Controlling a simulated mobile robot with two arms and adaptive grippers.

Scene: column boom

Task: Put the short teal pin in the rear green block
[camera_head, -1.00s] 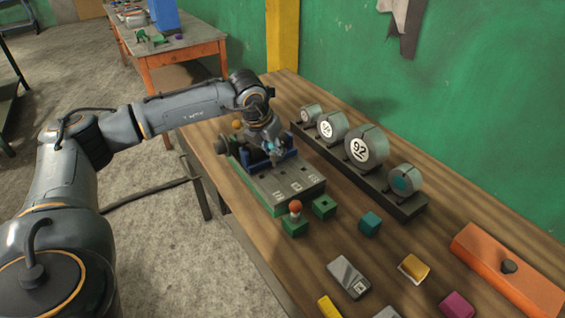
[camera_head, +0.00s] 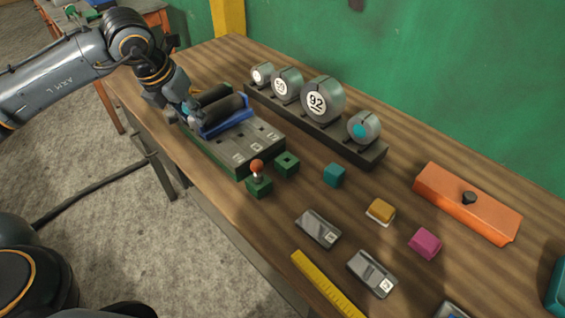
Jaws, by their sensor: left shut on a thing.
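My left gripper (camera_head: 190,113) is at the far-left end of the grey-topped green fixture (camera_head: 243,150), beside its blue piece (camera_head: 228,122) and dark rounded bars (camera_head: 216,97). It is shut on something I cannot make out. I cannot pick out the short teal pin. The rear green block (camera_head: 287,164) stands off the fixture's near-right end, with an open hole on top. The front green block (camera_head: 259,188) has a red-topped pin (camera_head: 257,167) standing in it. My right gripper is not in view.
A dark rack with round weights, one marked 92 (camera_head: 322,99), stands behind the fixture. A teal cube (camera_head: 334,175), yellow block (camera_head: 380,211), magenta cube (camera_head: 425,243), grey boxes (camera_head: 318,229), yellow bar (camera_head: 327,284) and orange box (camera_head: 467,204) lie to the right.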

